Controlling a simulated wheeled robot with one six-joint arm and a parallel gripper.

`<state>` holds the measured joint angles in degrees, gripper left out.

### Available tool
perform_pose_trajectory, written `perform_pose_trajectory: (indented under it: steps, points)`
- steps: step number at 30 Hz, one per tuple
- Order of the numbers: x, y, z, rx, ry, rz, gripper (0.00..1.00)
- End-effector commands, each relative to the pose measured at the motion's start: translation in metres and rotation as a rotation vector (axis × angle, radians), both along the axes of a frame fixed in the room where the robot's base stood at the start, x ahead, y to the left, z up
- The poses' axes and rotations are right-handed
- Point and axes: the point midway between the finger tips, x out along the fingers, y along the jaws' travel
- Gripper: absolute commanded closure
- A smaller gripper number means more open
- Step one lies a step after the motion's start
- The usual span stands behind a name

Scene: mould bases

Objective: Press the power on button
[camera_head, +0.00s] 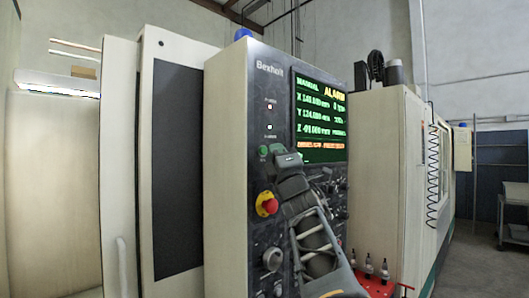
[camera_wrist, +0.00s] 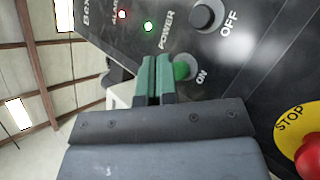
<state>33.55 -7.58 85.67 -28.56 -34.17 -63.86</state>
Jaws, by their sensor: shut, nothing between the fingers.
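The green power ON button (camera_wrist: 181,70) is on the dark control panel, with the label ON beside it in the wrist view. In the head view it is a small green button (camera_head: 264,151) left of my fingertips. My gripper (camera_wrist: 156,62) has its two green fingers shut together and empty. The fingertips are close beside the button, to its left in the wrist view. I cannot tell whether they touch the panel. The black OFF button (camera_wrist: 207,15) is above and right of the ON button in the wrist view.
A red emergency stop (camera_head: 268,204) on a yellow ring sits below the ON button, and also shows in the wrist view (camera_wrist: 311,157). A screen (camera_head: 320,120) reading ALARM is above my gripper. Red and green indicator lamps are lit. Open floor lies at the far right.

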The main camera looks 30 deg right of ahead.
Motion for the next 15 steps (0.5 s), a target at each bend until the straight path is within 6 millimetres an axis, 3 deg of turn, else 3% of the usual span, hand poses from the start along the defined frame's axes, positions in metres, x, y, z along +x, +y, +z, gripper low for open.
perform_pose_trajectory:
  steps: [15]
  points:
    - [-0.042, -0.008, 0.000, -0.001, -0.002, -0.002, 1.00]
